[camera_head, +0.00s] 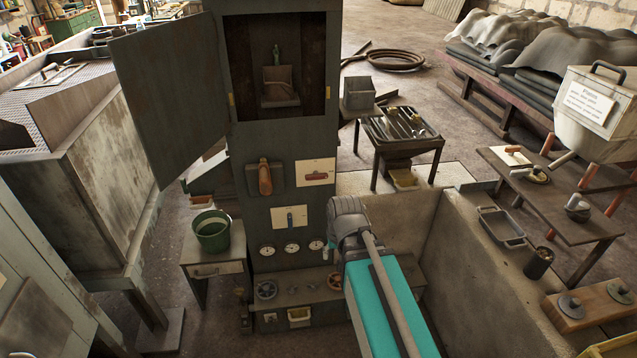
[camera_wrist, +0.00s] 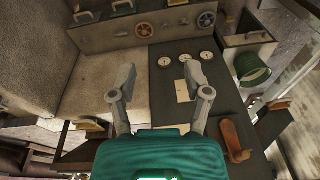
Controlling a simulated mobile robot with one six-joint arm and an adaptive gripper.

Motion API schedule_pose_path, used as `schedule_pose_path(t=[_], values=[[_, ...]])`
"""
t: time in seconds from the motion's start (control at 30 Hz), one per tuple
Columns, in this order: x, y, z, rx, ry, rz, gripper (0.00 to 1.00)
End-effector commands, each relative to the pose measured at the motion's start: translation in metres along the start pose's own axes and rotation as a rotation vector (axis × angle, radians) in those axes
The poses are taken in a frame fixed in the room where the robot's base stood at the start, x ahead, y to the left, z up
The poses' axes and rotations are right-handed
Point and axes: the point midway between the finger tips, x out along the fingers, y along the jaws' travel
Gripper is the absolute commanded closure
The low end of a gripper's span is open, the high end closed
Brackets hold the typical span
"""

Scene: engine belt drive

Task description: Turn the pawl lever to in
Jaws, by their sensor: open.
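A dark panel column (camera_head: 258,225) stands in the middle of the head view. I cannot read the labels or tell which is the pawl lever. In the wrist view, turned about upside down, a pale plate (camera_wrist: 182,91) shows between the fingers, partly covered by one. My gripper (camera_wrist: 158,76) is open and empty, facing the column, apart from the plates as far as I can see.
A brown-orange handle (camera_head: 265,178) sticks out left of the plates. Dial gauges (camera_head: 291,248) and handwheels (camera_head: 267,290) sit below. An open cabinet door (camera_head: 168,95) swings out upper left. A green bucket (camera_head: 212,232) stands left, a concrete trough wall (camera_head: 470,260) right.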

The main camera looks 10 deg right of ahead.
Motion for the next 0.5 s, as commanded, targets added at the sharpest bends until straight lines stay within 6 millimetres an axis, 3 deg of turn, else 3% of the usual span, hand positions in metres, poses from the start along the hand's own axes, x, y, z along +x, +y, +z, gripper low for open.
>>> schedule_pose_path(t=[0.03,0.2,0.5], values=[[0.017,-0.003,-0.011,0.032,0.041,-0.018,0.37],[0.047,-0.014,-0.054,0.173,0.208,-0.102,0.37],[0.082,-0.031,-0.134,0.468,0.507,-0.323,0.37]])
